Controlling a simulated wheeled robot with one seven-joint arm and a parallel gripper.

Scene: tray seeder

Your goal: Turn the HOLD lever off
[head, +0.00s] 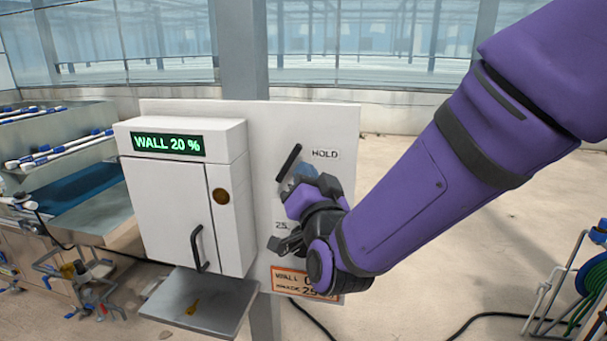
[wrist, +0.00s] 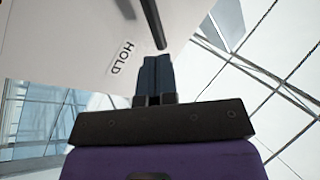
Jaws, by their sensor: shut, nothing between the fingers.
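The HOLD lever is a black bar (head: 288,163) on the white panel, just left of the HOLD label (head: 325,154). It stands tilted, with its upper end to the right. In the wrist view the lever (wrist: 153,22) reaches from the top edge down to near my fingertips, and the HOLD label (wrist: 121,58) lies to the left. My gripper (wrist: 157,62) is shut and empty, its dark blue fingers together close to the lever's end. I cannot tell whether they touch it. In the head view my gripper (head: 304,171) is beside the lever's lower right, hiding part of the panel.
A white cabinet (head: 168,205) with a handle and a green "WALL 20 %" display (head: 168,144) stands left of the lever. A grey shelf (head: 205,315) juts out below it. An orange-edged card (head: 291,282) is low on the panel. Open floor lies right of the panel.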

